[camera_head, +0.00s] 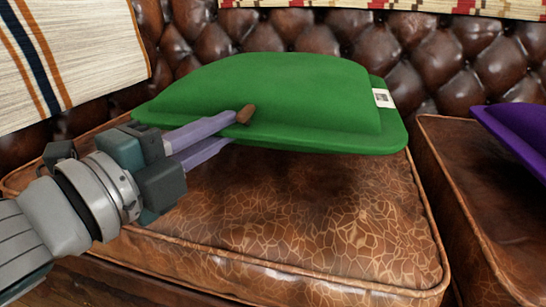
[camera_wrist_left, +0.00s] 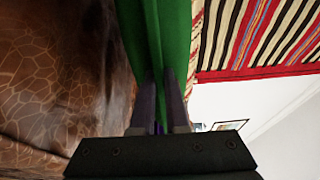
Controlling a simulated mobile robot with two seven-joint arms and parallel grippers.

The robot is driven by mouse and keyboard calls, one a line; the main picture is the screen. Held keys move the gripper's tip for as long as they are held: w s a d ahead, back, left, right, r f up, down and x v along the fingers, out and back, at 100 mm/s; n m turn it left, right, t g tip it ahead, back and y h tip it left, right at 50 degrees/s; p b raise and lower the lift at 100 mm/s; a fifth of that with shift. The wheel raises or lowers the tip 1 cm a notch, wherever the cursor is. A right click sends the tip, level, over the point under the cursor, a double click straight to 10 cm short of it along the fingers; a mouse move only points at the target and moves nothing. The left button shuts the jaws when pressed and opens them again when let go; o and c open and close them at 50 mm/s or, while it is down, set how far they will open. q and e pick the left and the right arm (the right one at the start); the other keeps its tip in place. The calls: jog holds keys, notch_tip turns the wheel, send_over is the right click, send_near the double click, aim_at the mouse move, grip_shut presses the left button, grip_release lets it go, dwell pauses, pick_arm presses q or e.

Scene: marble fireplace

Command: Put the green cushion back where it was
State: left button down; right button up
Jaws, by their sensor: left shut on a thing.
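The green cushion (camera_head: 280,95) is held above the brown leather sofa seat (camera_head: 330,225), near the tufted backrest. A small white label shows at its right end. My left gripper (camera_head: 240,128) is shut on the cushion's near edge, one finger above and one below. In the left wrist view the cushion (camera_wrist_left: 172,40) runs between the two fingers (camera_wrist_left: 158,100). A shadow lies on the seat under the cushion. My right gripper is in neither view.
A purple cushion (camera_head: 518,130) rests on the neighbouring seat at the right. A striped blanket (camera_head: 70,55) hangs over the backrest at the left, and another patterned one (camera_head: 420,5) lies along the top. The front of the middle seat is clear.

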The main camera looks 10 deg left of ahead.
pick_arm(q)
notch_tip(320, 180, down, 4)
jog(key=b, duration=0.3)
jog(key=shift+f, duration=0.1)
jog(key=c, duration=0.9)
grip_release()
jog(key=shift+f, duration=0.1)
jog(key=shift+s, duration=0.15)
jog(key=p+v, duration=0.3)
jog(key=v, duration=0.8)
jog(key=shift+s+a+p, duration=0.15)
jog(key=shift+s+p, duration=0.2)
